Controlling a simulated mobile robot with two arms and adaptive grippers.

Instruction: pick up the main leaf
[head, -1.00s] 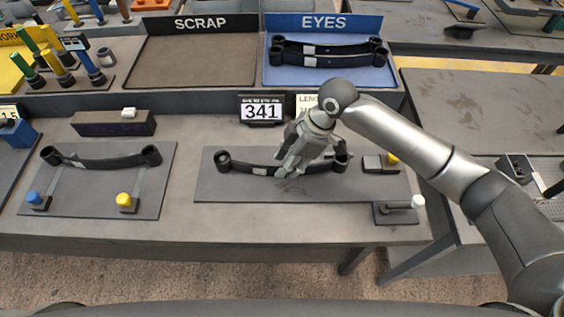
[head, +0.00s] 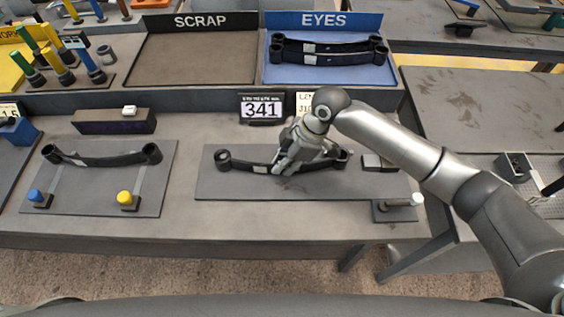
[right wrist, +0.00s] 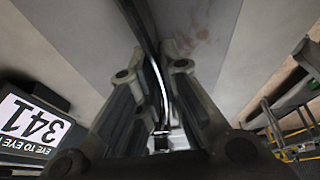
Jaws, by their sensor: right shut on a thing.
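The main leaf (head: 240,166) is a long, dark, slightly curved bar with a rolled eye at each end and a pale label. It lies along the grey mat (head: 235,190) in the middle of the bench; any small gap under it cannot be told. My right gripper (head: 286,166) reaches down over the leaf right of its middle and is shut on it. In the right wrist view the dark bar (right wrist: 150,40) runs between the two fingers (right wrist: 155,75). My gripper hides part of the leaf. My left gripper is out of view.
A similar leaf (head: 105,160) lies on the left mat with blue and yellow knobs. Behind are the SCRAP tray (head: 190,65) and the blue EYES tray (head: 325,76) holding dark leaves. A 341 display (head: 261,108) stands behind the leaf. A white-handled fixture (head: 395,208) is front right.

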